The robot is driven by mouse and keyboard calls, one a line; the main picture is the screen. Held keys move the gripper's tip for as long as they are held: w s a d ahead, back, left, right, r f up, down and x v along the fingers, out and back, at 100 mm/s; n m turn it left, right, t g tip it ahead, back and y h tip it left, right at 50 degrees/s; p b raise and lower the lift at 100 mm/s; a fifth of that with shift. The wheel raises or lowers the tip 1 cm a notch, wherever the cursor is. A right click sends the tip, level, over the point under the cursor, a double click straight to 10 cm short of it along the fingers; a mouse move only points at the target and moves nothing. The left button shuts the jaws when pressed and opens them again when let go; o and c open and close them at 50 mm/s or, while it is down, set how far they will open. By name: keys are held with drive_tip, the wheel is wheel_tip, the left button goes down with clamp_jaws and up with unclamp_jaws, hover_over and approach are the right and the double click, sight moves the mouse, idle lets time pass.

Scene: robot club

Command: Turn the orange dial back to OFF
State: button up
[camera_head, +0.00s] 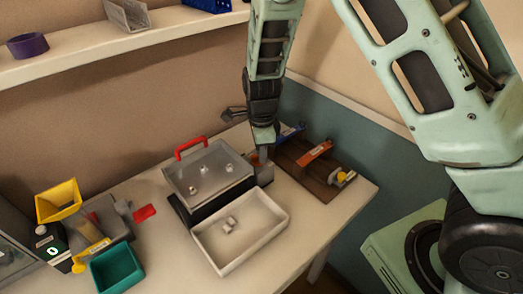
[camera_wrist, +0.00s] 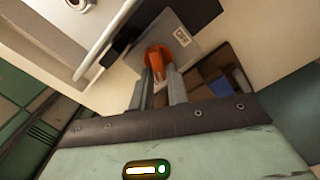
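The orange dial (camera_wrist: 158,56) is a round knob with a raised grip on a grey plate (camera_wrist: 190,45), seen in the wrist view. A small white label (camera_wrist: 182,37) is beside it, too small to read for sure. My gripper (camera_wrist: 160,78) is at the dial, its two grey fingers close together on either side of the raised grip, and it looks shut on it. In the head view my gripper (camera_head: 262,146) points down behind the right corner of the lidded case and hides most of the dial. I cannot tell where the dial points.
A grey case (camera_head: 210,172) with a red handle and a white open tray (camera_head: 240,232) stand close on the left and in front. A brown board (camera_head: 318,178) with tools lies to the right. A yellow bin (camera_head: 58,200) and a green bin (camera_head: 117,268) are at far left.

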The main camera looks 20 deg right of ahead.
clamp_jaws()
drive_tip(key=shift+n, duration=0.3)
drive_tip(key=n, duration=0.4)
drive_tip(key=shift+w+n, duration=0.25)
drive_tip(key=shift+n, duration=0.05)
drive_tip(key=n, duration=0.6)
drive_tip(key=shift+w+a, duration=0.2)
drive_tip(key=shift+w, duration=0.1)
drive_tip(key=n, duration=0.6)
drive_tip(key=shift+w+a+n+b, duration=0.1)
drive_tip(key=shift+a+n+b, duration=0.2)
drive_tip(key=shift+n, duration=0.1)
drive_tip(key=n, duration=0.5)
drive_tip(key=shift+a+n, duration=0.25)
drive_tip(key=shift+n, duration=0.15)
